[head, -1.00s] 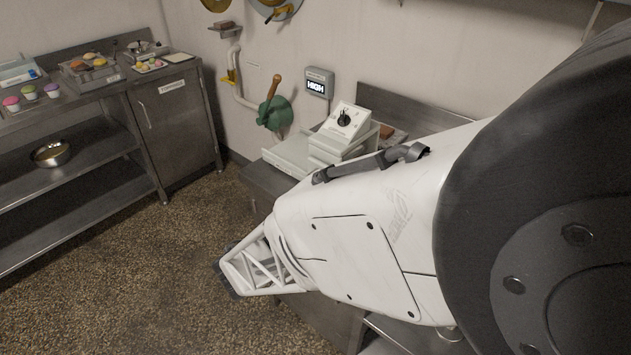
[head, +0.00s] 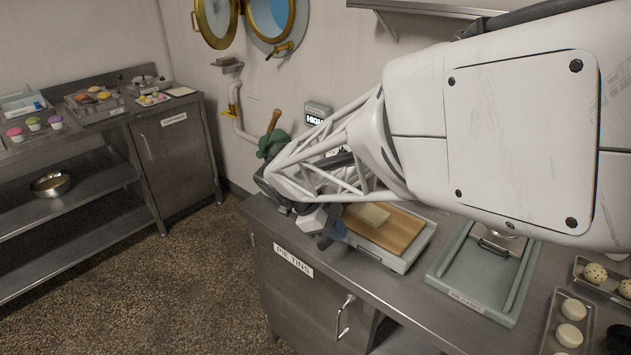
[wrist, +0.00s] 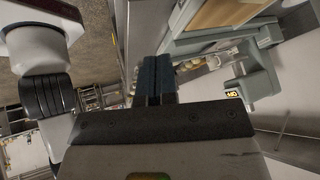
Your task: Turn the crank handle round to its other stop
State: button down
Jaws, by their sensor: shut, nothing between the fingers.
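The crank has a wooden handle (head: 274,121) on a green wall-mounted body (head: 271,144). In the head view it is at the back, left of the middle, with the handle pointing up and slightly right. My arm's white lattice hides part of the green body's right side. My gripper (head: 331,236) has dark blue fingers and is low over the counter, in front and to the right of the crank, apart from it. In the wrist view my gripper (wrist: 153,78) is shut with nothing between the fingers. I cannot make out the crank in the wrist view.
A wall display (head: 316,114) reading HIGH is right of the crank, partly behind my arm. The steel counter (head: 262,222) carries a cutting board (head: 392,233) and a grey tray (head: 450,285). A shelf unit (head: 143,165) stands left. The floor between is clear.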

notch_tip(320, 180, up, 8)
jog(key=w+m+y, duration=0.2)
jog(key=m+y, duration=0.2)
jog(key=y, duration=0.2)
jog(key=shift+w+a, duration=0.2)
jog(key=shift+a, duration=0.05)
jog(key=shift+f, duration=0.1)
jog(key=shift+w+a+f, duration=0.1)
jog(key=shift+w+f, duration=0.05)
jog(key=shift+f, duration=2)
jog(key=shift+w+a+f, duration=0.1)
jog(key=shift+a+f, duration=0.05)
jog(key=shift+f, duration=2)
jog(key=shift+w+a+f, duration=0.1)
jog(key=shift+w+f, duration=0.05)
jog(key=shift+f, duration=2)
